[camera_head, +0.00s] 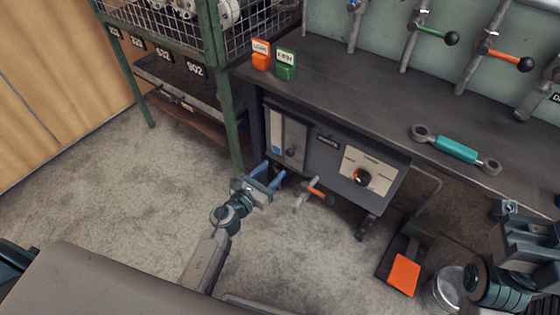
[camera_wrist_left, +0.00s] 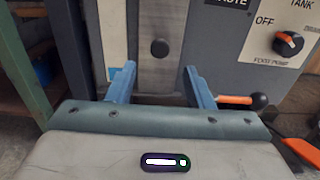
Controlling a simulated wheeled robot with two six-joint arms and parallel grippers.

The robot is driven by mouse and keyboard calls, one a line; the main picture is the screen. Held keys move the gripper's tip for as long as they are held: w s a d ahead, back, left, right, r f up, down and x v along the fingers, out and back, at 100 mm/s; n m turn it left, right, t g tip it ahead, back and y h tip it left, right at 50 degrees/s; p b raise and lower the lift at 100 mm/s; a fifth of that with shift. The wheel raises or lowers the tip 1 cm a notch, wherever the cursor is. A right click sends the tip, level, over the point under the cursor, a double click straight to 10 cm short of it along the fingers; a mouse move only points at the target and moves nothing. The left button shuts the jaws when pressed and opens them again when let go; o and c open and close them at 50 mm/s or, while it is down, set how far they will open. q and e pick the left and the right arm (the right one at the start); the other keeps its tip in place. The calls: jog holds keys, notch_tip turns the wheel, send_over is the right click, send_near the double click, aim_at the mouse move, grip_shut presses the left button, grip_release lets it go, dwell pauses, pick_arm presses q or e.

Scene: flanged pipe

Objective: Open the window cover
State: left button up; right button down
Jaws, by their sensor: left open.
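The window cover (camera_head: 290,148) is a narrow upright grey metal plate with a round dark knob, on the left of the cabinet front. In the left wrist view the cover (camera_wrist_left: 158,80) fills the middle, and its knob (camera_wrist_left: 159,48) sits just above the gap between the fingers. It appears closed. My left gripper (camera_head: 270,173) is open and empty, with blue fingers pointing at the cabinet just below the cover; its fingers also show in the left wrist view (camera_wrist_left: 158,72). Part of my right arm (camera_head: 525,245) shows at the right edge; its jaws are unclear.
Right of the left gripper an orange-handled lever (camera_head: 318,192) sticks out low on the cabinet. A selector knob (camera_head: 362,177) is on the panel. A green rack (camera_head: 228,120) stands close left. A pedal (camera_head: 404,274) and bucket (camera_head: 444,290) are on the floor; open floor lies left.

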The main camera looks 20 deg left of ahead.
pick_arm(q)
jog(key=shift+v, duration=1.2)
